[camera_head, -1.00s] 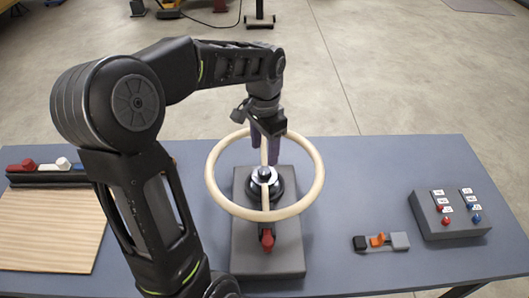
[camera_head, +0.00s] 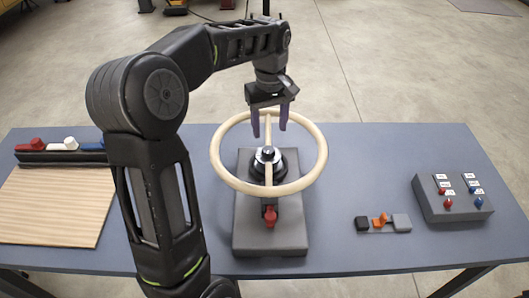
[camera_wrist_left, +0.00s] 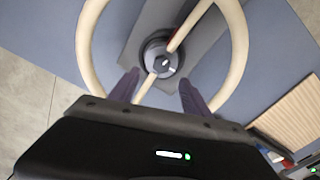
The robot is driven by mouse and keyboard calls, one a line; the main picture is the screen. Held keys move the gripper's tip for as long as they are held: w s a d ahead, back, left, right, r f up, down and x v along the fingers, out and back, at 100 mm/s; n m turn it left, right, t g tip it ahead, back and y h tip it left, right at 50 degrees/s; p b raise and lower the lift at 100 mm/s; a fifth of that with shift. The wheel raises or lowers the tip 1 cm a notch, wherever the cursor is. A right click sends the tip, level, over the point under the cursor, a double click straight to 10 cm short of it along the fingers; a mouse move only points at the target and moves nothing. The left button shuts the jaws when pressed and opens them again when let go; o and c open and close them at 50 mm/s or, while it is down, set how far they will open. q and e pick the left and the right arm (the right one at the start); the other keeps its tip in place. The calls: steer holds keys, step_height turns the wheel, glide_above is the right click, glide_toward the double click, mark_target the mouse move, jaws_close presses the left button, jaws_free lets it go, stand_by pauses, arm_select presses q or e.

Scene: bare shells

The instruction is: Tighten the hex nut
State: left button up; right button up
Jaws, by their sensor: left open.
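A cream handwheel (camera_head: 317,178) stands over a grey base block (camera_head: 270,240) on the table. At its centre is a dark round hub (camera_head: 284,170) with a silver, nut-like piece (camera_head: 268,154) on top; its hex shape is too small to make out. In the left wrist view the hub (camera_wrist_left: 150,50) and wheel rim (camera_wrist_left: 84,45) lie beyond the fingertips. My left gripper (camera_head: 270,122) is open and empty, above the far part of the wheel. Its two purple fingers show apart in the left wrist view (camera_wrist_left: 160,84), either side of a spoke. My right gripper is not in view.
A red-handled part (camera_head: 270,215) sits at the front of the base block. A small grey and orange item (camera_head: 381,221) and a grey switch box (camera_head: 452,198) are at the right. A wooden board (camera_head: 55,205) and a dark rack (camera_head: 60,158) are at the left.

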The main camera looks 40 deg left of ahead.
mark_target(268, 149)
arm_select(q)
steer(key=shift+s+r+n, duration=0.15)
steer(key=shift+n, duration=1.15)
steer(key=shift+f, duration=0.2)
step_height(268, 149, down, 8)
steer(key=shift+r+p, duration=0.2)
steer(key=shift+p, duration=0.6)
jaws_close()
